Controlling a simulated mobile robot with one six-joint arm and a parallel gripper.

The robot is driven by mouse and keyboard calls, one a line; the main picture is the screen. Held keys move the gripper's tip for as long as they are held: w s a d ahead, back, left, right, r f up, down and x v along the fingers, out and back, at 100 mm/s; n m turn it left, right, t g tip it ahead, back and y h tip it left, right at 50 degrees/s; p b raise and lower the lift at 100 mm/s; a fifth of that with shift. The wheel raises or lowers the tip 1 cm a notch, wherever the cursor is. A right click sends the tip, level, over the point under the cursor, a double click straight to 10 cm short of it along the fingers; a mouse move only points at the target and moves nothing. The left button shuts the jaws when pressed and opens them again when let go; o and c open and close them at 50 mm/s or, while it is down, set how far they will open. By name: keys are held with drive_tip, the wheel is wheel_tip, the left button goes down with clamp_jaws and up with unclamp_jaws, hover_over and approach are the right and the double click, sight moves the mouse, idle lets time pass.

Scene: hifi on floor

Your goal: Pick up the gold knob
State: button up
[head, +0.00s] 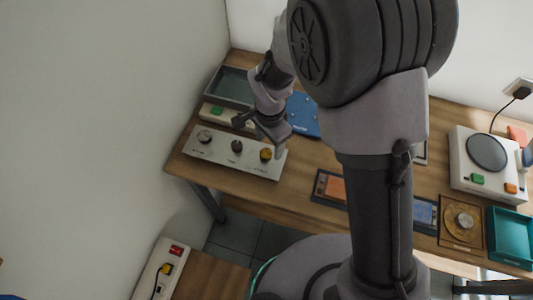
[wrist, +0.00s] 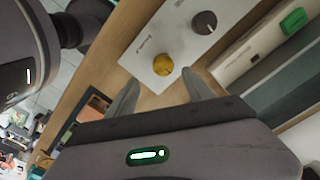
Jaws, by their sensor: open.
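The gold knob (head: 266,154) sits at the right end of a pale control panel (head: 215,155) on the wooden table. In the wrist view the gold knob (wrist: 163,65) is on the panel's surface, just beyond my fingertips and roughly between them. My gripper (wrist: 160,88) is open and empty, its two fingers spread apart. In the head view my gripper (head: 262,132) is above the panel, close to the gold knob. I cannot tell the exact gap between fingertips and knob.
Two dark knobs (head: 236,146) share the panel, one next to the gold knob. Behind are a strip with a green button (head: 217,110) and a grey tray (head: 231,85). To the right are a white device (head: 486,160) and a teal tray (head: 510,236). A wall borders the left.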

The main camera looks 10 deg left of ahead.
sight(266, 152)
drive_tip(key=f, duration=0.1)
drive_tip(key=f+b, duration=0.1)
drive_tip(key=f, duration=0.1)
drive_tip(key=a+f, duration=0.1)
drive_tip(key=f, duration=0.1)
drive_tip(key=shift+d+r, duration=0.1)
drive_tip(key=shift+c, duration=1.1)
clamp_jaws()
